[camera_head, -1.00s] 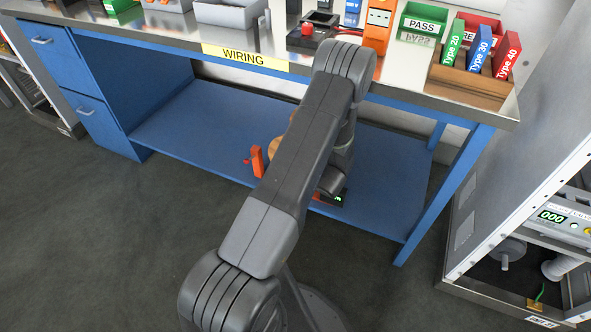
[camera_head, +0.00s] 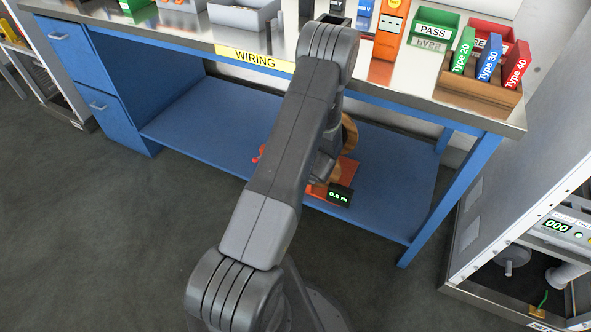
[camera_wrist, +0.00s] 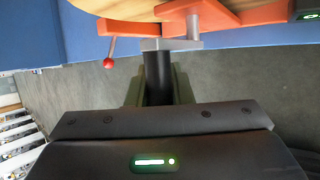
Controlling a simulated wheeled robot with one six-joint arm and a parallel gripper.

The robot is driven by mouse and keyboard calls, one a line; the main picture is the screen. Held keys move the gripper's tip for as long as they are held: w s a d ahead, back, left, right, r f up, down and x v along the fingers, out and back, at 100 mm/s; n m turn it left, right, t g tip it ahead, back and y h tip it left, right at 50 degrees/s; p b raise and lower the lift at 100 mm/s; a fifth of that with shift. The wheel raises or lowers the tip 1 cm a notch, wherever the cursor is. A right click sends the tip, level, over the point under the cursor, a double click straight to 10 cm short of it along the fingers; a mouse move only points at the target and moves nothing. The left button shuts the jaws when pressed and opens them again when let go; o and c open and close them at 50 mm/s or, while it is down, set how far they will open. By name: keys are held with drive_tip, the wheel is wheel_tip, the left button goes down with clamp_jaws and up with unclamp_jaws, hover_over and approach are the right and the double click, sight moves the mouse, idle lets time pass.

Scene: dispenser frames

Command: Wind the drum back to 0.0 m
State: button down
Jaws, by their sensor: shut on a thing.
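The drum is a wooden reel in an orange frame on the blue lower shelf. In the head view, the drum's wooden edge (camera_head: 349,133) shows right of my arm, with part of the orange frame (camera_head: 348,170). A small black display (camera_head: 339,196) beside it shows a green reading that looks like 0.8 m; its last digit is hard to read. In the wrist view, my gripper (camera_wrist: 158,90) is shut on the black crank handle (camera_wrist: 158,72), below the drum (camera_wrist: 145,12). A red-knobbed lever (camera_wrist: 109,62) hangs at left. In the head view, my arm hides the gripper and crank.
The blue bench (camera_head: 400,224) has its metal top above the shelf, with bins, an orange device (camera_head: 388,35) and Type 20, 30 and 40 boxes on it. A rack (camera_head: 480,225) stands at right.

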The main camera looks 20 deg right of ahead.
drive_tip(key=c, duration=1.3)
unclamp_jaws()
drive_tip(key=a+p+v, duration=0.1)
drive_tip(key=p+v, duration=0.1)
drive_tip(key=v, duration=1.1)
drive_tip(key=shift+s+d+r+p, duration=0.3)
drive_tip(key=shift+d+p, duration=0.1)
drive_tip(key=shift+d, duration=0.15)
drive_tip(key=shift+w+f, duration=0.1)
drive_tip(key=b+x, duration=0.3)
drive_tip(key=x, duration=1)
drive_tip(key=shift+w+f, duration=0.2)
